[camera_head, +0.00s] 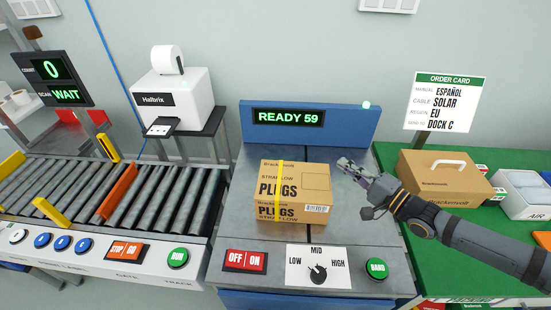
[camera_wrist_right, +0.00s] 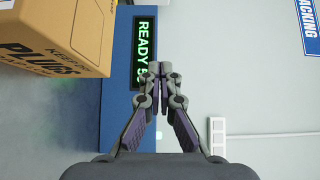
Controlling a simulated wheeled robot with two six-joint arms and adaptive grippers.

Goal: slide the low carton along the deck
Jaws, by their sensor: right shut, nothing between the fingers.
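The low carton (camera_head: 295,190), printed PLUGS with a yellow strap around it, sits on the grey deck (camera_head: 345,225) of the strapping machine. It also shows at the upper left of the right wrist view (camera_wrist_right: 60,32). My right gripper (camera_head: 345,165) is shut and empty, just to the right of the carton's far right corner. In the right wrist view its fingertips (camera_wrist_right: 160,68) meet, with the carton to one side and no clear contact. My left gripper is not in view.
Behind the deck a blue panel reads READY 59 (camera_head: 289,117). OFF/ON buttons (camera_head: 246,260), a LOW/MID/HIGH dial (camera_head: 317,272) and a green BAND button (camera_head: 376,268) line the front. A roller conveyor (camera_head: 75,190) lies left. A handled carton (camera_head: 445,180) stands right on green.

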